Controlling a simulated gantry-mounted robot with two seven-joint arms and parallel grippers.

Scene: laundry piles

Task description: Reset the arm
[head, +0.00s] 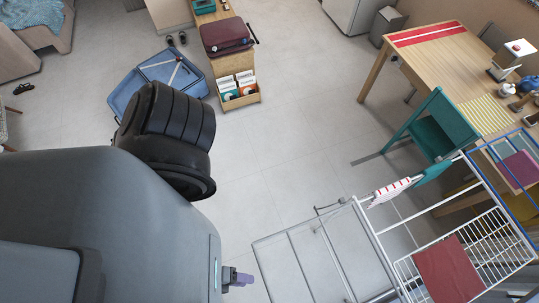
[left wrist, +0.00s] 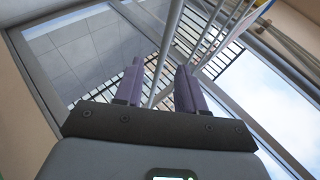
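My left arm (head: 110,225) fills the lower left of the head view, large and close to the camera. Part of my left gripper (head: 238,279) shows as a purple finger beyond its lower right edge, to the left of the drying rack. In the left wrist view, the two purple fingers of my left gripper (left wrist: 160,85) stand apart with nothing held. A pale pole shows between and beyond them; I cannot tell how near it is. My right gripper is not in view.
A metal drying rack (head: 318,246) with hung cloths stands at lower right. A wooden table (head: 440,62) and a teal chair (head: 435,125) are at right. The grey floor (head: 300,120) between is clear.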

